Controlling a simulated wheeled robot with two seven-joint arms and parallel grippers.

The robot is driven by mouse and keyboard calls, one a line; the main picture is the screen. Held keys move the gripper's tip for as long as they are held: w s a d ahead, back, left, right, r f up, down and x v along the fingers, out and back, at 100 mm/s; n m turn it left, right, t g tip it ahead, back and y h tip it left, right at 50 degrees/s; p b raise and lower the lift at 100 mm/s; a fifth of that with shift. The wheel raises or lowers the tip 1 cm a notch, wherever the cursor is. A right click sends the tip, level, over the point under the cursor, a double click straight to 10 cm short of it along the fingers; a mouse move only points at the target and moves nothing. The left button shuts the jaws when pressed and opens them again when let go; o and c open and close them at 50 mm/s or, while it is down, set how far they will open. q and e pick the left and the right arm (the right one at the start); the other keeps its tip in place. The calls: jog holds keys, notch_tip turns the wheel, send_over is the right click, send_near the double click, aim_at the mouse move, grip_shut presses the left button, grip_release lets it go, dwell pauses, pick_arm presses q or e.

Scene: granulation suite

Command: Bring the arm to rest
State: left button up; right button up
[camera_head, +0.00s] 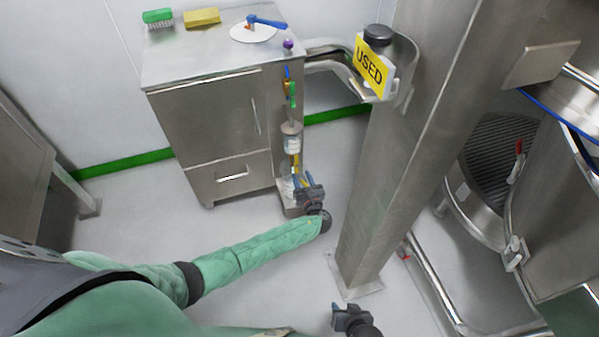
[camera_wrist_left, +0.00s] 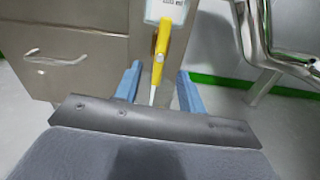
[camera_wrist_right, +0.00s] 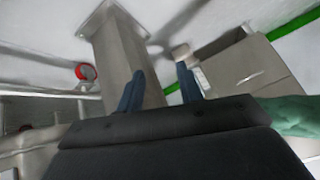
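My left gripper (camera_head: 305,190) is low beside the right side of the steel cabinet (camera_head: 215,120). In the left wrist view its two blue fingers (camera_wrist_left: 158,92) are apart. A yellow tool (camera_wrist_left: 161,42) with a pale tip hangs between them in the picture, with clear gaps to both fingers. My left arm, in a green sleeve, reaches across the floor from the left. My right gripper (camera_head: 350,318) is at the bottom edge of the head view, right of centre. In the right wrist view its fingers (camera_wrist_right: 160,88) are apart with nothing between them.
A steel column (camera_head: 400,160) stands right of my left gripper. A yellow USED sign (camera_head: 372,65) is at a holder beside it. A green brush (camera_head: 158,16) and yellow block (camera_head: 202,17) lie on the cabinet. Steel vessels and pipes fill the right. Floor (camera_head: 270,285) between the grippers is clear.

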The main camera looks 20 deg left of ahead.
pick_arm(q)
jog(key=shift+s+d, duration=0.15)
jog(key=shift+s, duration=0.1)
pick_arm(e)
jog(key=shift+d+f, duration=0.1)
dwell(0.3)
